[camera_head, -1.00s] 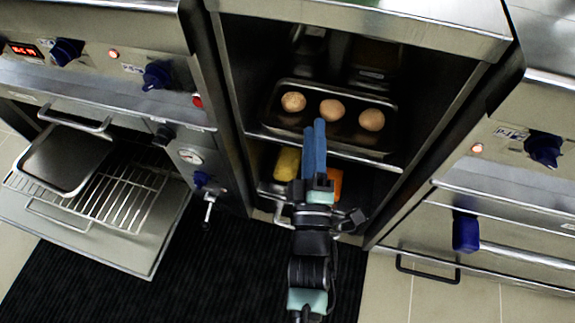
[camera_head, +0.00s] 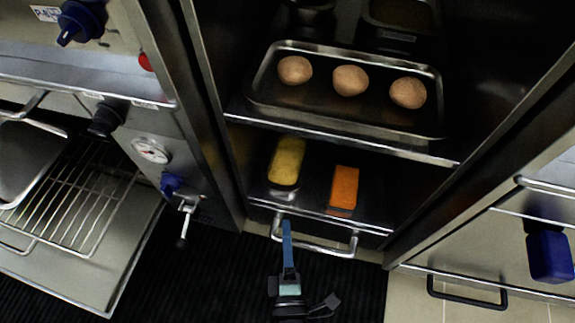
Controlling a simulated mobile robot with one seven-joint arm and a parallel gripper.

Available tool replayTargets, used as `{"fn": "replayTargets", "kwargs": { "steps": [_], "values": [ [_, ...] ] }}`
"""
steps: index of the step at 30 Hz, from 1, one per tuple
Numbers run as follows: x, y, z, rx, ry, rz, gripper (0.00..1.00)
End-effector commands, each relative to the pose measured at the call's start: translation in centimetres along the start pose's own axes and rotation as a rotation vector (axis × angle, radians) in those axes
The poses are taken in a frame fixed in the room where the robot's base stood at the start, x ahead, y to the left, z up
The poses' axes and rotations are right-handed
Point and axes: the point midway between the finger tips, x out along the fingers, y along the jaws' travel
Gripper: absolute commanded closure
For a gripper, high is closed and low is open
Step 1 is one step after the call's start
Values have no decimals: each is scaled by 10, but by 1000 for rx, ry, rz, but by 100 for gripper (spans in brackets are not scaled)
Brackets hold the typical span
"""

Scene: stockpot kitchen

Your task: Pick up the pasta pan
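No thing here is clearly marked as the pasta pan. On the lower shelf, a yellow block-like item (camera_head: 287,161) and an orange block (camera_head: 344,188) lie side by side; I cannot tell whether a pan holds them. A metal bar handle (camera_head: 325,248) sticks out at the front below them. My gripper (camera_head: 287,232) points up at the left end of this handle, its blue tip overlapping it in the picture; I cannot tell whether they touch. Only one narrow blue strip of the fingers shows, so its opening is unclear. Nothing is visibly held.
A metal tray (camera_head: 262,93) with three round brown items stands on the upper shelf, dark containers (camera_head: 398,14) behind it. At left, an open oven door (camera_head: 82,278) with a wire rack juts out. Cabinet walls bound the shelves on both sides. Dark matting (camera_head: 215,285) covers the floor.

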Motion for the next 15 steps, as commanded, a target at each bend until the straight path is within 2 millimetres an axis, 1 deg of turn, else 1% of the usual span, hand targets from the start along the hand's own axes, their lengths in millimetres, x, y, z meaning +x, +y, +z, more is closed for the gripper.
{"fn": "replayTargets", "kwargs": {
  "steps": [1,3,6,11,15],
  "values": [
    [11,-3,0,-1,2,4,60],
    [21,-3,0,0,2,3,60],
    [31,-2,0,1,1,1,60],
    [41,-1,0,1,2,2,60],
    [60,0,2,-1,3,5,60]
  ]
}}
